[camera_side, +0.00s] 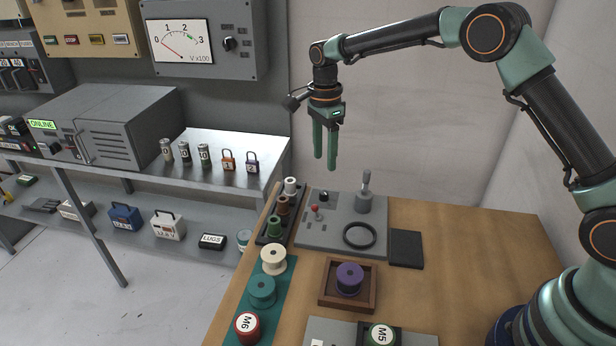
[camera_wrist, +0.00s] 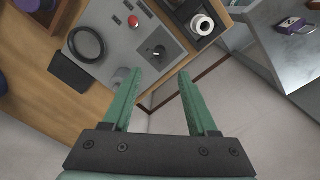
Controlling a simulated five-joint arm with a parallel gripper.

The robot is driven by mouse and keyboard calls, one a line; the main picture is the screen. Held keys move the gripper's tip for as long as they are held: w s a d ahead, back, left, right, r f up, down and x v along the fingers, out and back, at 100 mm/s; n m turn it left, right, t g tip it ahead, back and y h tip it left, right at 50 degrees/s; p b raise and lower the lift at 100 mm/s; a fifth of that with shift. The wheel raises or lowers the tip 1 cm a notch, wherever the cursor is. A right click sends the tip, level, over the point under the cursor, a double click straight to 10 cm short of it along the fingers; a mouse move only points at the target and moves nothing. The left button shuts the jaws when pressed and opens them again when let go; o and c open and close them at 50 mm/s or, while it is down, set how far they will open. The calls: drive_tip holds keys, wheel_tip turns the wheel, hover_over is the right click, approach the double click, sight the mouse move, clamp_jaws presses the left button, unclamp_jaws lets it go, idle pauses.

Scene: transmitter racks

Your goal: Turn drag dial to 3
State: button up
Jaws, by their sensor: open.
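A small black dial (camera_side: 323,196) sits on a grey panel (camera_side: 312,238) at the back left of the wooden table. In the wrist view the dial (camera_wrist: 158,53) shows a pale pointer mark, with markings around it too small to read. My gripper (camera_side: 325,160) is open and empty, pointing down in the air above the back of the panel. In the wrist view my gripper (camera_wrist: 160,74) has its two green fingers apart, with the dial showing beyond their tips. Nothing touches the dial.
A dark pad (camera_side: 406,249) lies right.

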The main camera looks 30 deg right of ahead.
drive_tip(key=shift+r, duration=1.25)
drive_tip(key=s+d+r+n+t, duration=0.3)
drive_tip(key=s+r+n, duration=0.55)
drive_tip(key=r, duration=0.35)
drive_tip(key=s+d+f+n+t, duration=0.1)
drive_tip(key=s+d+n+t, duration=0.2)
drive_tip(key=s+n, duration=0.7)
drive_tip(key=s, duration=0.5)
drive_tip(key=shift+s+f, duration=0.15)
drive_tip(key=shift+s, duration=0.05)
